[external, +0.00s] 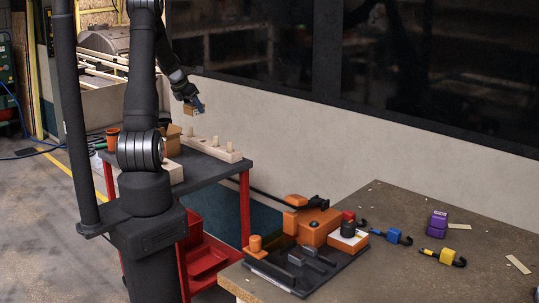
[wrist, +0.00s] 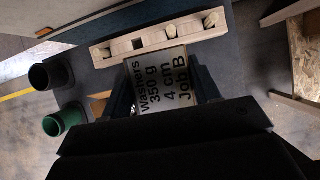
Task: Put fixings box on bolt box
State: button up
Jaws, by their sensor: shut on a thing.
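My gripper (external: 193,103) is raised above the dark cart top and shut on a small brown box (external: 190,110). In the wrist view the box's pale label (wrist: 163,85) reads "Washers 350 g 4 cm Job B", and it sits between the two dark fingers (wrist: 163,95). A larger brown box (external: 173,140) stands on the cart, below and left of the held box, partly behind my arm. No label on it is legible, so I cannot confirm it is the bolt box. The held box is clear of everything below it.
A pale wooden block with pegs (external: 212,148) lies along the cart's far side; it also shows in the wrist view (wrist: 160,38). An orange cup (external: 112,138) stands at the cart's left. The workbench (external: 400,270) at right holds an orange-and-black fixture, straps and a purple item.

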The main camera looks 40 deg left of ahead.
aim_at(185, 106)
jog(key=a, duration=0.1)
jog(key=s, duration=0.1)
jog(key=s+a, duration=0.1)
jog(key=shift+s+a+f+n, duration=0.15)
jog(key=shift+a+f+n, duration=0.1)
jog(key=shift+a+n, duration=0.1)
jog(key=s+a+f, duration=0.1)
jog(key=a+f, duration=0.1)
jog(key=a, duration=0.1)
jog(key=s+a+f, duration=0.1)
jog(key=a+f, duration=0.1)
jog(key=a, duration=0.2)
jog(key=s+a+f, duration=0.1)
jog(key=a+f, duration=0.1)
jog(key=a, duration=0.1)
jog(key=shift+s+a+f, duration=0.15)
jog(key=shift+f, duration=2.05)
jog(key=shift+f, duration=0.15)
jog(key=o, duration=1.2)
jog(key=v, duration=1.2)
